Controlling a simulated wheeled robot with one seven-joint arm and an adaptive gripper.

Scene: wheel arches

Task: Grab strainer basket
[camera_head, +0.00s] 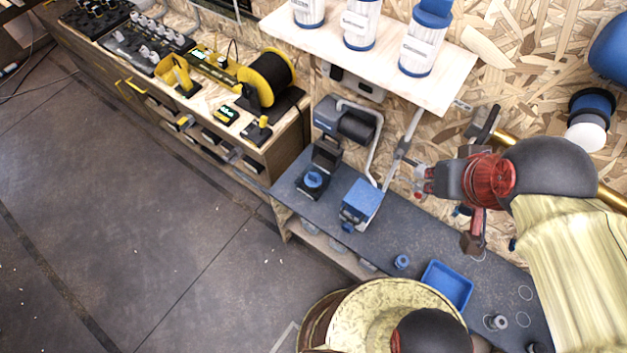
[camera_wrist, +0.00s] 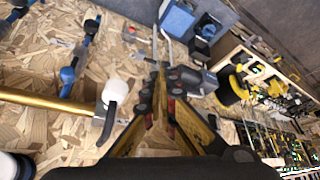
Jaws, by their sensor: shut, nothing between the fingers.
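I cannot pick out the strainer basket with certainty. On the dark bench (camera_head: 408,232) a small grey round part (camera_head: 496,322) stands at the front right, and a small blue round part (camera_head: 402,262) stands left of the blue tray; neither clearly shows a mesh. My gripper (camera_head: 420,180) is above the back of the bench, near the chipboard wall, apart from both parts. In the wrist view my gripper (camera_wrist: 160,78) has its fingers together and holds nothing.
A blue tray (camera_head: 447,285) and a blue-topped box (camera_head: 361,203) sit on the bench. A shelf (camera_head: 337,48) with white-and-blue canisters hangs above. A brass pipe (camera_wrist: 45,98) runs along the wall. A wooden workbench (camera_head: 200,100) stands left; the floor is open.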

